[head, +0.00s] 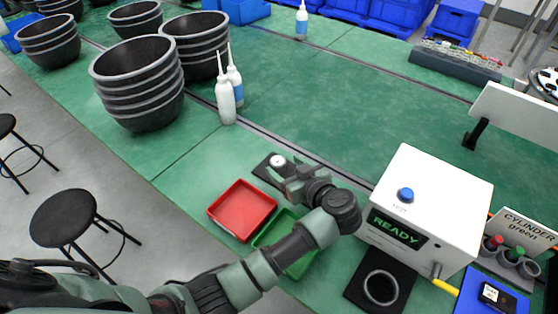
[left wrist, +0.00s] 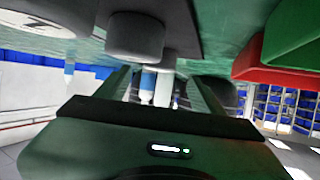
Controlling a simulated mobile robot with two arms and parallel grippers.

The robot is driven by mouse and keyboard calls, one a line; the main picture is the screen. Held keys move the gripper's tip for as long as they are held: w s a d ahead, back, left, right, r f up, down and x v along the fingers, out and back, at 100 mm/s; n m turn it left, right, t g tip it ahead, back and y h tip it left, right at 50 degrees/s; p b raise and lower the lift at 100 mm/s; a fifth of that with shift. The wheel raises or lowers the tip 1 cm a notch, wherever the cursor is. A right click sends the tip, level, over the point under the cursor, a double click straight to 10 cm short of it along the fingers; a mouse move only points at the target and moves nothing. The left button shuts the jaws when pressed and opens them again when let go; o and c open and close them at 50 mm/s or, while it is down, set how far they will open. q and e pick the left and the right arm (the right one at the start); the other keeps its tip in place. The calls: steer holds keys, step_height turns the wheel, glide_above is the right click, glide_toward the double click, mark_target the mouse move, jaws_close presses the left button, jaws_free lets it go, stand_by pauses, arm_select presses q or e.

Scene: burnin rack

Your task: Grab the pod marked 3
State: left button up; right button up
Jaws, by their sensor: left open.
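A pod with a pale round top (head: 278,160) stands on a dark mat (head: 262,172) at the table's near side. Its marking is too small to read in the head view. My left gripper (head: 290,172) is open just beside this pod and hides part of the mat. In the left wrist view, which looks upside down, a grey cylinder (left wrist: 135,38) is just beyond the open fingers (left wrist: 162,84). A white-topped pod with a dark mark (left wrist: 35,20) is at the upper left. I cannot tell which pod is marked 3. My right gripper is not in view.
A red tray (head: 242,208) and a partly hidden green tray (head: 300,268) lie near my left arm. A white box reading READY (head: 440,185) stands to the right, with a black pad and ring (head: 381,287) before it. Bottles (head: 226,100) and stacked bowls (head: 140,85) stand farther back.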

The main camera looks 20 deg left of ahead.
mark_target(279, 162)
arm_select(q)
steer(key=x, duration=0.2)
steer(key=shift+w+a+f, duration=0.1)
steer(key=shift+w+a, duration=0.05)
steer(key=shift+x, duration=1.25)
steer(key=shift+w+f, duration=0.2)
steer(key=shift+f, duration=0.1)
steer(key=c, duration=1.4)
steer(key=shift+c, duration=0.2)
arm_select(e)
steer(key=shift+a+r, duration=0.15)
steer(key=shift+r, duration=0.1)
